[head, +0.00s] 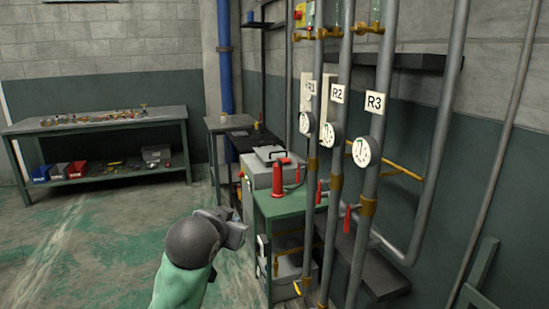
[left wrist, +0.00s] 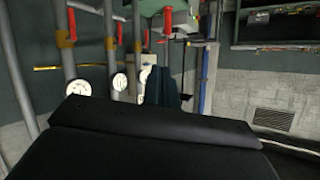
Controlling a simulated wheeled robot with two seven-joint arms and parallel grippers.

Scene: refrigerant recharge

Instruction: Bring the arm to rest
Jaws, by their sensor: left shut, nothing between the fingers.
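My left arm comes in from the bottom of the head view. Its left gripper (head: 236,228) is shut and empty, held in the air over the green floor, left of the green work table (head: 287,203). In the left wrist view the dark gripper body fills the lower half, and the scene appears upside down. Nothing is held. My right gripper is not in view.
Pipes labelled R1 (head: 308,88), R2 (head: 337,93) and R3 (head: 376,103) with gauges and red-handled valves stand at the right. A red bottle (head: 277,178) is on the green table. A bench (head: 95,124) stands at the back left. Open floor lies left.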

